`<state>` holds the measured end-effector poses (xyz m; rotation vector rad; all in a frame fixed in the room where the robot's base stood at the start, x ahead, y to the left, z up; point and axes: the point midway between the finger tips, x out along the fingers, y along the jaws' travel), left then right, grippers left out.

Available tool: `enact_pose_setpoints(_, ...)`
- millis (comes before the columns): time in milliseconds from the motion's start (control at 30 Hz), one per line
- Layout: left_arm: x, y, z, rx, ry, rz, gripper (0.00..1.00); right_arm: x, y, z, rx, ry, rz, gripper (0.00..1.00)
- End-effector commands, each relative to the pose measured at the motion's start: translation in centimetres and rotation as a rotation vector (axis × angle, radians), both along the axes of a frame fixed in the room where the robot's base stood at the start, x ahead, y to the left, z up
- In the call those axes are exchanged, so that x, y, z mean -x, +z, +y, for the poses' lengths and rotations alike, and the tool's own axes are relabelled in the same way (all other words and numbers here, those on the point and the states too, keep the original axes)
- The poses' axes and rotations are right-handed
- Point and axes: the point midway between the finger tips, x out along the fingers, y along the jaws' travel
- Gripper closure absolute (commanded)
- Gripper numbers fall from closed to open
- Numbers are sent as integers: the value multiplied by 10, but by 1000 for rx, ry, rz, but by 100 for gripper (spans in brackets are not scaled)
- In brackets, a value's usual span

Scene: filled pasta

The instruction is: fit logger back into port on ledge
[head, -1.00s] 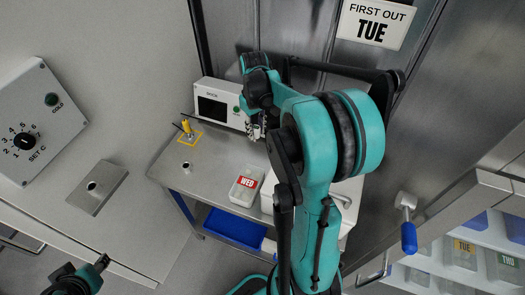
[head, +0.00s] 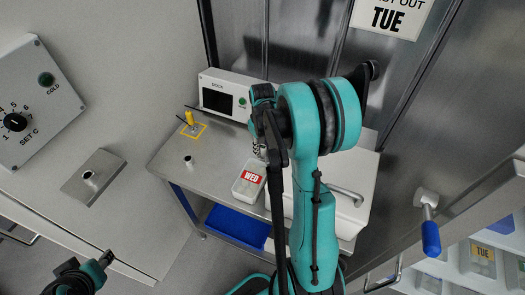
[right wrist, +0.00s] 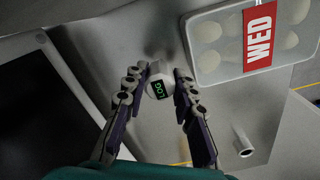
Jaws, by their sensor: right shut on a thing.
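The logger (right wrist: 160,82) is a small white cylinder with a green "LOG" display. My right gripper (right wrist: 156,96) is shut on it, with a finger on each side, in the right wrist view. In the head view my right gripper (head: 258,148) hangs over the steel table (head: 215,178), above the WED box; the logger is too small or hidden there to make out. A short upright tube (head: 188,160) stands on the table; it also shows in the right wrist view (right wrist: 243,143), apart from the logger. Another tube stands on a metal plate (head: 78,190) at left. My left gripper (head: 100,265) is at lower left, its jaws unclear.
A WED-labelled box (head: 247,190) of pale round pieces lies near my right gripper. A white instrument (head: 226,95) stands at the table's back. A yellow-topped object (head: 190,119) stands in a yellow outlined square. A blue bin (head: 237,228) is below.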

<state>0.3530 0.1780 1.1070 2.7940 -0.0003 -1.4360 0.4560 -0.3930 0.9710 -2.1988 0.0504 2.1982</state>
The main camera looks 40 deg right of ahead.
Motion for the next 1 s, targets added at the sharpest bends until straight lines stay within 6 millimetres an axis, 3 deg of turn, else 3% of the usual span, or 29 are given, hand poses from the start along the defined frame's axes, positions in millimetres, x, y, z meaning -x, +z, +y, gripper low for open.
enact_pose_setpoints(67,0,-3,0,0,0,0,60,0,-9,0,0,0,0,100)
enact_pose_setpoints(433,0,-7,0,0,0,0,60,0,-13,0,0,0,0,100)
enact_pose_setpoints(467,0,-6,0,0,0,0,60,0,-12,0,0,0,0,66)
enact_pose_setpoints(833,0,-2,0,0,0,0,60,0,-8,0,0,0,0,65)
enact_pose_setpoints(1000,0,6,0,0,0,0,60,0,17,0,0,0,0,65)
